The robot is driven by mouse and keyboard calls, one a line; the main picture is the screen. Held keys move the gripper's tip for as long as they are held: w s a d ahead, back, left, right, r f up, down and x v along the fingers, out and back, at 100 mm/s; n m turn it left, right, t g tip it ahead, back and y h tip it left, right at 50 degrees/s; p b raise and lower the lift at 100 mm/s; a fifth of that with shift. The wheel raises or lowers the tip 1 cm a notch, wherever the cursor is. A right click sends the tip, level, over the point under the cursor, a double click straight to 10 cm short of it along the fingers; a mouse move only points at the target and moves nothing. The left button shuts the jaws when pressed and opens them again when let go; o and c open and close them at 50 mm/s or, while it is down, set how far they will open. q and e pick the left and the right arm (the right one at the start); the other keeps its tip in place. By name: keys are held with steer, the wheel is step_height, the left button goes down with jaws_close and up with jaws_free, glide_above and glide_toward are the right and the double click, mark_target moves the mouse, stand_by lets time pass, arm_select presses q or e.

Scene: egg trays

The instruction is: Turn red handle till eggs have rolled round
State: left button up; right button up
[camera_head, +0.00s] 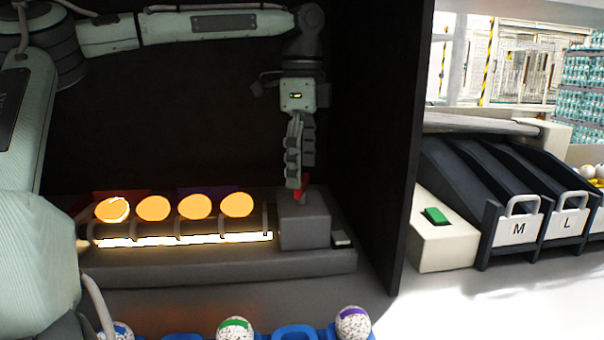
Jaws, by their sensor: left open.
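A small red handle (301,192) shows at the top of a grey block (304,225) on the right end of a low dark fixture. My left gripper (297,183) points straight down at the handle with its fingertips open close about it. The fingers partly hide the handle, and I cannot tell whether they touch it. Several eggs (195,206) glow orange in a row to the left of the block, above a bright light strip (185,240). The leftmost egg (112,209) has pale bright marks along its edge. My right gripper is out of view.
A dark partition (372,130) stands right of the fixture. Beyond it are a green button (436,216) and dark chutes labelled M (518,229) and L (567,224). Speckled eggs (352,323) with coloured bands sit on a blue tray (294,331) in front.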

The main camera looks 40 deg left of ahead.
arm_select(q)
step_height(320, 180, up, 11)
stand_by(0.3)
